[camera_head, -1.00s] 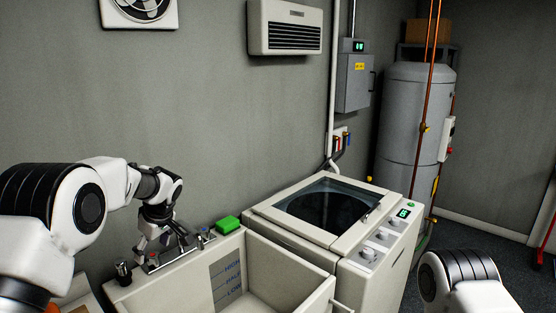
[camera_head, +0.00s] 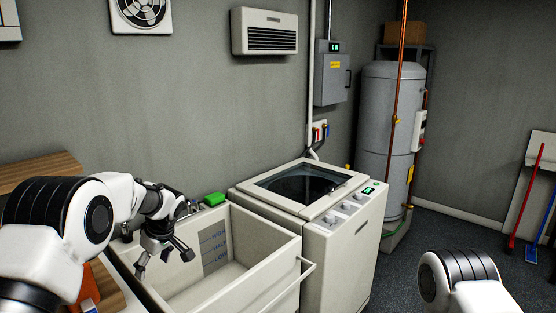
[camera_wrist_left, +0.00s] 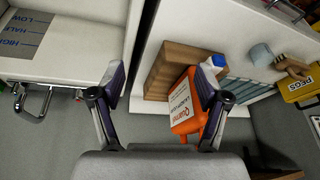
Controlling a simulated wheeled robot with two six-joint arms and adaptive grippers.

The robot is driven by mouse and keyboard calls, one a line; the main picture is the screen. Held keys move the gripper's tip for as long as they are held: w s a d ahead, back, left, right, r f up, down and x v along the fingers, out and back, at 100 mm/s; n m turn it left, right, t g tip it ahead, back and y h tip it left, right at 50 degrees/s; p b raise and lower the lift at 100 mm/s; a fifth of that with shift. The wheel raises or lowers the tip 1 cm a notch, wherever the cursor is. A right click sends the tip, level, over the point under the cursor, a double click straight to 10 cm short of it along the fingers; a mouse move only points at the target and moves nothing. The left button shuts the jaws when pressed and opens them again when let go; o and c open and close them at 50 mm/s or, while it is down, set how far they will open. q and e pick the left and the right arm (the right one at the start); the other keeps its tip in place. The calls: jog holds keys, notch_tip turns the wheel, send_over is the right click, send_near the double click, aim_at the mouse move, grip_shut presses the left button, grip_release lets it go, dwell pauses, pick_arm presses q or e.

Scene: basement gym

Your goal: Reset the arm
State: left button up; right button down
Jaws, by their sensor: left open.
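My left arm comes in from the left in the head view. Its gripper (camera_head: 164,262) points down with the fingers spread, near the left side of the white utility sink (camera_head: 300,243). In the left wrist view the open gripper (camera_wrist_left: 160,84) has nothing between its fingertips. The sink's white rim and its level marks (camera_wrist_left: 22,35) show at upper left there. My right arm shows only as a link at the bottom right of the head view; its gripper is out of the picture.
In the wrist view an orange jug (camera_wrist_left: 184,120), a wooden box (camera_wrist_left: 160,70) and a yellow pegs container (camera_wrist_left: 301,87) lie to the right.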

pick_arm(q)
jog(key=s+d+f+m+g+h+b, duration=0.1)
jog(key=s+d+f+g+b, duration=0.15)
jog(key=s+f, duration=1.15)
jog(key=s+d+f+m+g+h+b, duration=0.1)
jog(key=s+f+m+g+b, duration=0.2)
jog(key=s+f, duration=1.2)
jog(key=s+d+f+m+t+h+b, duration=0.1)
jog(key=s+f+m+t, duration=0.1)
jog(key=s, duration=0.5)
jog(key=s+d+f+m+t+h+b, duration=0.1)
jog(key=s+d+f+m+t, duration=0.1)
jog(key=s+f+m, duration=0.3)
jog(key=shift+s+m+b, duration=0.3)
jog(key=shift+s+m, duration=0.3)
jog(key=shift+s, duration=0.6)
pick_arm(e)
notch_tip(320, 180, down, 9)
jog(key=shift+w+r, duration=0.2)
jog(key=shift+w, duration=0.05)
jog(key=shift+a, duration=0.1)
